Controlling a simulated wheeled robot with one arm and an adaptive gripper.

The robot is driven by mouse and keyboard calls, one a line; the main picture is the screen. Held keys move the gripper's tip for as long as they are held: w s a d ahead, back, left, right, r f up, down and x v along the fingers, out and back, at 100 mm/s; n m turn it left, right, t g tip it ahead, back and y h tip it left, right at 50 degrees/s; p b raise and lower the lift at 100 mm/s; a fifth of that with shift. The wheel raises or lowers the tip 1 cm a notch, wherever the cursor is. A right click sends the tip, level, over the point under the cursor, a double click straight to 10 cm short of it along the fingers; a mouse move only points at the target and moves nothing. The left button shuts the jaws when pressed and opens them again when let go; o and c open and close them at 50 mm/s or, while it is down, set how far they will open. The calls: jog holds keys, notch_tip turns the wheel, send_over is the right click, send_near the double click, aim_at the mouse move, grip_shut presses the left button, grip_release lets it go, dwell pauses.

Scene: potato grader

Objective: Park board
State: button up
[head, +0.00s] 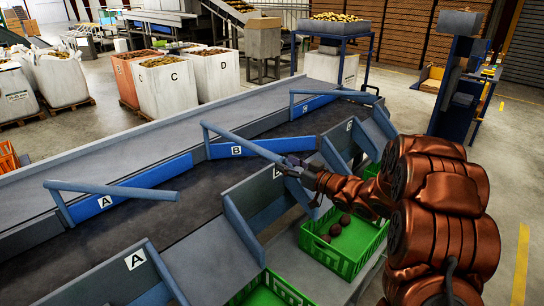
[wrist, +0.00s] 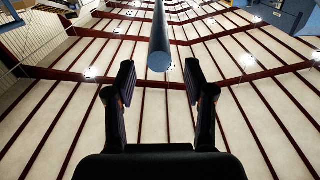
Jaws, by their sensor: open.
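Blue board B (head: 270,146) stands slanted across the grey belt, with a blue-grey bar (head: 240,143) reaching from its post towards the near side. My gripper (head: 291,163) is at the free end of this bar. In the wrist view my gripper (wrist: 159,80) is open, with dark fingers apart. The round end of the bar (wrist: 160,60) shows between the fingertips, nearer the top; I cannot tell whether it touches them. Blue board A (head: 130,192) with its bar (head: 110,189) is at the left. Another blue board (head: 312,106) with a bar (head: 330,93) is farther back.
Chutes with grey side walls, one labelled A (head: 135,260), line the belt's near side. A green crate (head: 345,262) holds a few dark potatoes; another green crate (head: 270,292) is at the bottom. White sacks C (head: 172,90) and D (head: 222,78) stand behind the belt.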

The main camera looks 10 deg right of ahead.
aim_at(272, 156)
jog(key=shift+p+x, duration=0.8)
jog(key=shift+x, duration=2.7)
grip_shut()
